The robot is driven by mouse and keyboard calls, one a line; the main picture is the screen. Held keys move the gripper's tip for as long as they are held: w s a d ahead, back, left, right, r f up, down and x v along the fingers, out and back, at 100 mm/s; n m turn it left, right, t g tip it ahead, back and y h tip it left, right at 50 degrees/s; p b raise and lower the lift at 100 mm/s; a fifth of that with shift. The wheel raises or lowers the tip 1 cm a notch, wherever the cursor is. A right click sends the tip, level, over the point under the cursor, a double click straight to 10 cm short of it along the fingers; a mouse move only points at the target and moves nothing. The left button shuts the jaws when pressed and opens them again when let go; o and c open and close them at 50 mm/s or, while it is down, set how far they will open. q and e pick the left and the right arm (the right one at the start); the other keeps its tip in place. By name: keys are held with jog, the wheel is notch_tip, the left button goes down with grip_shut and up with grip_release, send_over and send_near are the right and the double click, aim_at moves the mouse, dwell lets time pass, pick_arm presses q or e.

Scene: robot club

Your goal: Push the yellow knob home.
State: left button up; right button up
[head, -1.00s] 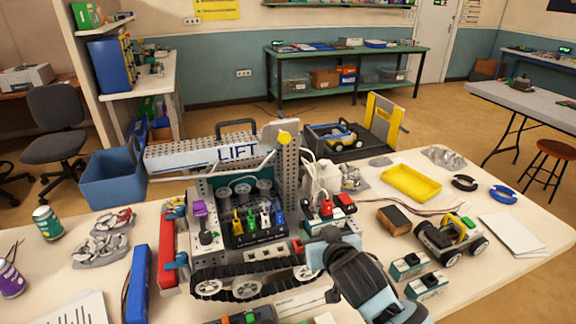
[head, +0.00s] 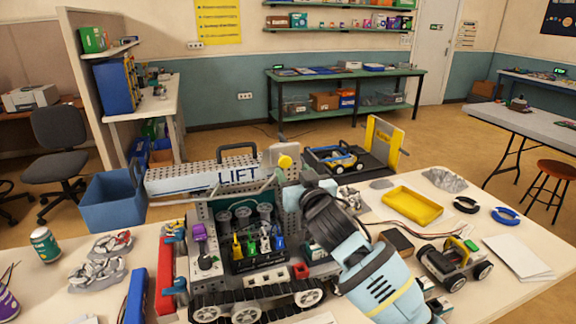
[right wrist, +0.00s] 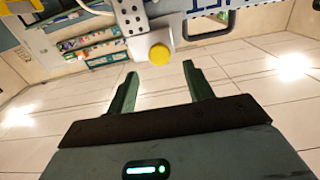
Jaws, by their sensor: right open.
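The yellow knob (head: 285,161) is on the upper right of the tracked robot (head: 225,178), at the right end of the beam marked LIFT. My right gripper (right wrist: 160,73) is open and empty. The knob appears between and just beyond its two fingertips, apart from them. In the head view my right arm covers the robot's right side, and the fingers are largely hidden. My left gripper is not in view.
A blue battery-like block (head: 136,296) and a green can (head: 45,245) are on the table at left. A yellow tray (head: 412,205), a small wheeled car (head: 455,262) and blue and black rings are at right. A handle rises behind the LIFT beam.

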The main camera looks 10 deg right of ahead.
aim_at(286, 162)
jog(key=shift+w+a, duration=0.2)
jog(key=shift+w, duration=1.05)
jog(key=shift+w+a, duration=0.2)
jog(key=shift+w, duration=1)
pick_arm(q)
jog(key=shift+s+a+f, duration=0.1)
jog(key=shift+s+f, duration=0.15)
pick_arm(e)
jog(key=shift+c, duration=0.3)
